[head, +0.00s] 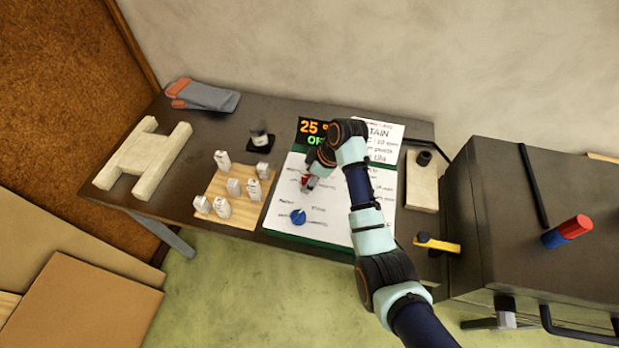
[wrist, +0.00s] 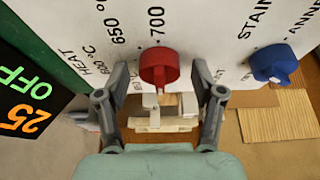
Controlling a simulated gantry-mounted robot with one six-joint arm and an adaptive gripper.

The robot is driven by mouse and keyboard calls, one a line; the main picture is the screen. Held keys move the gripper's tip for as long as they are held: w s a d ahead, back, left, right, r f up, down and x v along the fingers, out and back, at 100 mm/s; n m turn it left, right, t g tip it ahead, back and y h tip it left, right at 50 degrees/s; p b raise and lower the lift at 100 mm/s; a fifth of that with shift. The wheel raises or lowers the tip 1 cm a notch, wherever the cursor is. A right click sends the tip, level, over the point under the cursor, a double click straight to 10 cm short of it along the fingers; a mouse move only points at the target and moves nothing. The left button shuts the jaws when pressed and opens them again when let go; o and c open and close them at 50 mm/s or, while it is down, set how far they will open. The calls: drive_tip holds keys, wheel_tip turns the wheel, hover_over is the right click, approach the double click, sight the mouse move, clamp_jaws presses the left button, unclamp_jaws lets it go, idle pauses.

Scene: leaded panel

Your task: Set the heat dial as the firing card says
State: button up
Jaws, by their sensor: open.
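The red heat dial (wrist: 158,66) sits on a white panel (wrist: 215,35) between my open fingers, with a gap on each side in the wrist view. Marks reading 600 °C, 650 and 700 show beside it; I cannot tell which mark it points to. In the head view the red dial (head: 307,182) is partly covered by my gripper (head: 313,176). The firing card (head: 386,131) lies behind the panel; "STAIN" is legible, but my arm covers part of it and its temperature is unreadable.
A blue dial (head: 298,216) sits near the red one. A display (head: 311,128) reads 25 and OFF. A wooden board (head: 246,211) with several small white blocks lies to the left. The dark kiln (head: 535,220) stands at right.

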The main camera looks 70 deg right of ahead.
drive_tip(key=c, duration=1.1)
drive_tip(key=shift+c, duration=0.2)
